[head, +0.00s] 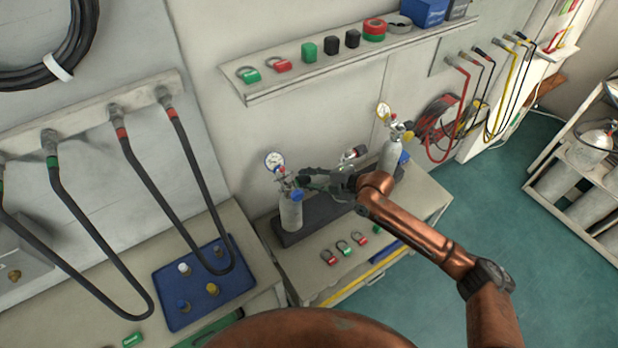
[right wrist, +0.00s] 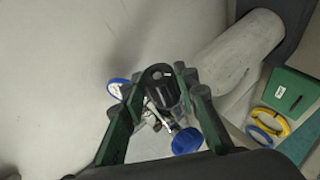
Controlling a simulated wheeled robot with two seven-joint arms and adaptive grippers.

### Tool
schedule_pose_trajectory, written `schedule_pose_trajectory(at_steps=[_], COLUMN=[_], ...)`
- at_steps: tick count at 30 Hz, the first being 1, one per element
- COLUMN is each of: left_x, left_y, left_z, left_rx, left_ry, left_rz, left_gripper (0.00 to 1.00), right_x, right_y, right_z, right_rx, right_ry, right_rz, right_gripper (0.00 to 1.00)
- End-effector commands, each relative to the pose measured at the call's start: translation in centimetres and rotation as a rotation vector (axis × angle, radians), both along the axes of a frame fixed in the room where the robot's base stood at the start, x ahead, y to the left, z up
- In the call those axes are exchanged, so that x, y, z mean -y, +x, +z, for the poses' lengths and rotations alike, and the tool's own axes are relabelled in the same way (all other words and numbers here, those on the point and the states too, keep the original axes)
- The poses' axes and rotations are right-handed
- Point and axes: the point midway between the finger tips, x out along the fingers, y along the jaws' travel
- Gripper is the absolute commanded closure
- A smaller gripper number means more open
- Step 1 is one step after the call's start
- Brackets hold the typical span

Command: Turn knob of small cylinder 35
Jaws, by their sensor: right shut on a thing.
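A small grey cylinder (head: 291,212) stands upright on a dark base on the bench, with a round white gauge (head: 274,160) and a blue knob (head: 297,195) at its top. I cannot read a number on it. My right gripper (head: 303,181) reaches its valve from the right. In the right wrist view the green fingers are shut on a black knob (right wrist: 160,88) at the valve. The blue knob (right wrist: 187,141) and the blue-rimmed gauge (right wrist: 117,88) show close by, and the cylinder body (right wrist: 240,48) lies behind. My left gripper is not in view.
A second small cylinder (head: 391,155) with a yellow knob stands to the right, behind my right arm. Several padlocks (head: 344,247) lie on the bench front. A blue tray (head: 170,282) is at left; a shelf (head: 340,62) runs above. Black hoses (head: 185,190) hang at left.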

Motion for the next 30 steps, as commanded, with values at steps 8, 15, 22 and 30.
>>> schedule_pose_trajectory(at_steps=[8, 15, 22, 30], left_x=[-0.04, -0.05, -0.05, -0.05], left_y=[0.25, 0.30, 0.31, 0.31], left_z=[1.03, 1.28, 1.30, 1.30], left_rx=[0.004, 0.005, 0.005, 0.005], left_ry=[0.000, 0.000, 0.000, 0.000], left_rz=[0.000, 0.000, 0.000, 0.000], left_gripper=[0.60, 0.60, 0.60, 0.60], right_x=[-0.09, -0.15, -0.16, -0.17], right_y=[0.20, 0.22, 0.17, 0.16], right_z=[0.43, 0.39, 0.27, 0.28], right_rx=[-0.123, -0.174, -0.183, -0.181], right_ry=[-0.089, -0.123, -0.128, -0.127], right_rz=[0.000, -0.001, 0.000, 0.000], right_gripper=[0.96, 0.96, 0.96, 0.68])
